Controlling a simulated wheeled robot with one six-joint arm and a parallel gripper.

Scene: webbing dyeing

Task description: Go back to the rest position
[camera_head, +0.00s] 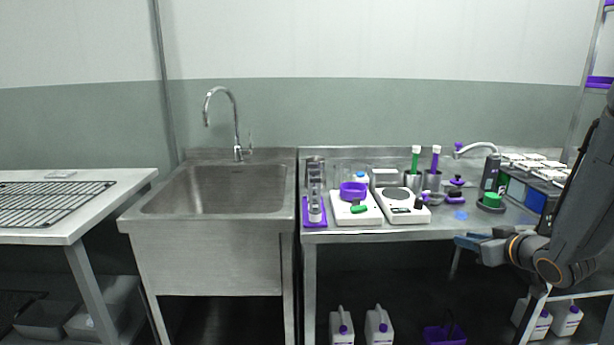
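My arm reaches in from the right edge, in front of the right end of the steel bench (390,237). My gripper (464,242) is at the arm's left end, by the bench's front edge, pointing left. It is small and seen from the side, so I cannot tell whether its fingers are open or shut. No held object can be made out. The arm hides part of the bench's right end and the space below it.
The bench holds a purple bowl (353,190), a white scale (403,206), glass cylinders in a purple tray (305,221), and a green-capped item (491,201). A sink (215,190) stands left. White jugs (378,328) sit below. The bench front left of my gripper is clear.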

